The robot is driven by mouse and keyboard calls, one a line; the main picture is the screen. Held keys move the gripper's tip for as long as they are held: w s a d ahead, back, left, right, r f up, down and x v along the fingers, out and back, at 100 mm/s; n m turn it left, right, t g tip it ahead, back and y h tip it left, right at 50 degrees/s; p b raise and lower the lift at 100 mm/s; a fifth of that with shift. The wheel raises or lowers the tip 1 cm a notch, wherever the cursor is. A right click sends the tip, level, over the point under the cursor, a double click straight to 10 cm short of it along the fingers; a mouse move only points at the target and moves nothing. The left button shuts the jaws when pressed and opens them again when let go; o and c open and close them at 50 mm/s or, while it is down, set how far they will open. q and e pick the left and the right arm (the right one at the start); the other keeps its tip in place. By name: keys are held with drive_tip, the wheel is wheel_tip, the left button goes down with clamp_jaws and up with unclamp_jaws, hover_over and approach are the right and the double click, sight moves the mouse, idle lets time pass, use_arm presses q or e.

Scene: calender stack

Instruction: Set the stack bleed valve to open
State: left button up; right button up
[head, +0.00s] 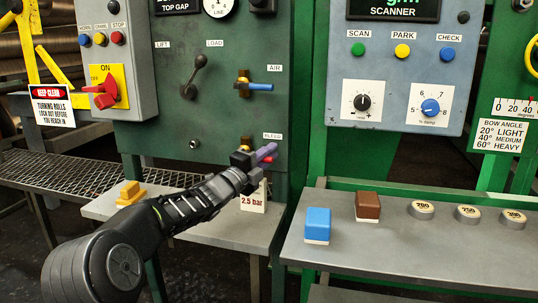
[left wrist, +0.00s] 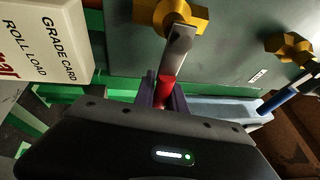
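The stack bleed valve is on the green panel under the BLEED label. Its brass body (left wrist: 182,14) shows at the top of the left wrist view, with a metal lever and a red handle end (left wrist: 165,90). In the head view the red handle (head: 268,160) is mostly hidden by my gripper and seems to point right. My left gripper (head: 266,153) has its purple fingers close on both sides of the red handle and looks shut on it; it also shows in the left wrist view (left wrist: 164,94). My right gripper is in neither view.
The AIR valve with a blue handle (head: 260,86) sits above. A 2.5 bar card (head: 254,201) stands just below my gripper. A yellow block (head: 130,193) lies on the left shelf; blue (head: 318,225) and brown (head: 368,206) blocks stand on the right shelf.

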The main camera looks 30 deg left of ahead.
use_arm(q)
clamp_jaws()
idle(0.9)
